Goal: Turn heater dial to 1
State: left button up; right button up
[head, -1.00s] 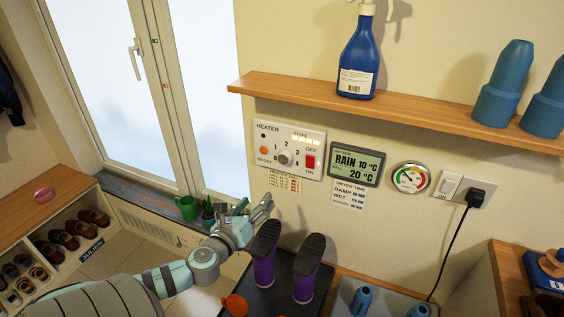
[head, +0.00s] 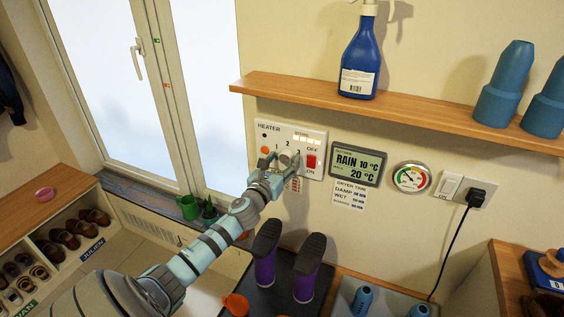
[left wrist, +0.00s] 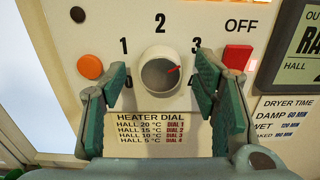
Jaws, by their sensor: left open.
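The white heater panel (head: 318,140) is on the wall under the shelf. Its round white dial (left wrist: 160,73) has a red pointer mark aimed right and slightly up, roughly toward or just below the 3. My left gripper (head: 275,172) is in front of the panel. In the left wrist view its open green-padded fingers (left wrist: 162,82) stand left and right of the dial, with gaps to it. In the head view the gripper partly covers the dial (head: 289,157). My right gripper is not in view.
A red switch (head: 311,162) and an orange button (left wrist: 90,67) flank the dial. The weather display (head: 358,163) hangs to the right. The wooden shelf (head: 400,112) with a blue spray bottle (head: 358,60) is above. Purple boots (head: 306,275) stand below.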

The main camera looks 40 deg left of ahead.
pick_arm(q)
jog(key=c, duration=1.2)
jog(key=shift+o, duration=0.2)
jog(key=shift+n, duration=0.4)
jog(key=n, duration=0.3)
jog(key=shift+n, duration=0.3)
jog(key=n, duration=0.5)
jog(key=shift+n+b, duration=0.3)
jog(key=shift+b, duration=0.05)
jog(key=n, duration=0.3)
jog(key=shift+f+b, duration=0.1)
jog(key=shift+b, duration=0.2)
jog(key=n+b, duration=0.1)
jog(key=n, duration=0.3)
jog(key=n+b, duration=0.1)
jog(key=n, duration=0.5)
jog(key=shift+n+b, duration=0.3)
